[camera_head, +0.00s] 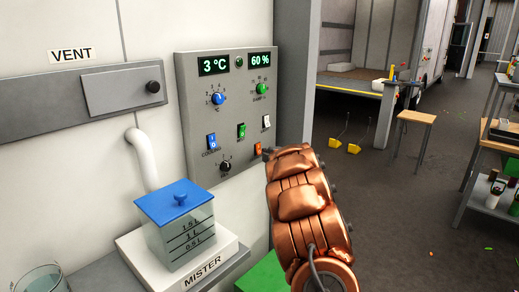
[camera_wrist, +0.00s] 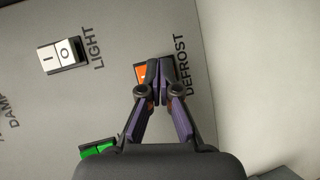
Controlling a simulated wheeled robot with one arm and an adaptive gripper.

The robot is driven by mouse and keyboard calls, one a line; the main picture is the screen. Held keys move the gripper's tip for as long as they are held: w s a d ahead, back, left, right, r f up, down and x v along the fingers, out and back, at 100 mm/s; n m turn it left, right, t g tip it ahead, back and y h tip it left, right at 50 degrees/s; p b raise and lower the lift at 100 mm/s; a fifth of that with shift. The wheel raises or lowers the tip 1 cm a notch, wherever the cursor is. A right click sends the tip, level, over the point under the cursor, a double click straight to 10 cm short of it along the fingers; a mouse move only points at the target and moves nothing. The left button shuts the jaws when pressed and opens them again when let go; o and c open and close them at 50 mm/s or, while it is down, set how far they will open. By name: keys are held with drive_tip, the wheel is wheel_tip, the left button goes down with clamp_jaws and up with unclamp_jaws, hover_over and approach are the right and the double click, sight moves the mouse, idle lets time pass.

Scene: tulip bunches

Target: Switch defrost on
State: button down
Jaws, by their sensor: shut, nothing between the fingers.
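The orange defrost switch (camera_wrist: 141,72) is on the grey control panel, beside the printed word DEFROST. My gripper (camera_wrist: 156,88) is shut and empty, its fingertips right over the switch and hiding much of it. I cannot tell whether they touch it, nor which way it is set. In the head view the orange switch (camera_head: 258,148) shows at the panel's lower right. My copper arm reaches up to it from below, and the gripper is mostly hidden behind the arm.
The white light switch (camera_wrist: 62,55) and a green switch (camera_wrist: 98,149) sit near the defrost switch. The panel (camera_head: 190,115) also has a blue switch (camera_head: 211,141) and a black knob (camera_head: 225,166). A blue-lidded mister tank (camera_head: 178,228) stands at lower left.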

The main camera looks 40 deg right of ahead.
drive_tip(key=shift+s, duration=0.1)
drive_tip(key=s, duration=0.1)
drive_tip(key=s+f+b, duration=0.1)
drive_tip(key=s, duration=0.1)
drive_tip(key=s+f+b, duration=0.1)
drive_tip(key=shift+s+d, duration=0.15)
drive_tip(key=shift+s, duration=0.05)
idle(0.8)
drive_tip(key=s+a+r+m+g+h+p, duration=0.1)
drive_tip(key=s+a+r+m+g+p, duration=0.2)
drive_tip(key=a, duration=0.4)
drive_tip(key=s+a+r+m+g+h+p, duration=0.1)
drive_tip(key=s+a+r+m+g, duration=0.2)
drive_tip(key=s+a+r+m, duration=0.3)
drive_tip(key=s+a+f+m+g+y+p, duration=0.1)
drive_tip(key=s+a+g+y, duration=0.3)
drive_tip(key=s+a, duration=1.3)
drive_tip(key=s+a+f+m+g+y+p, duration=0.2)
drive_tip(key=s+a+f+g+y+p, duration=0.2)
drive_tip(key=s+a, duration=1.3)
drive_tip(key=a+g, duration=0.1)
drive_tip(key=a, duration=0.6)
drive_tip(key=shift+f+g, duration=0.15)
drive_tip(key=shift+g, duration=0.15)
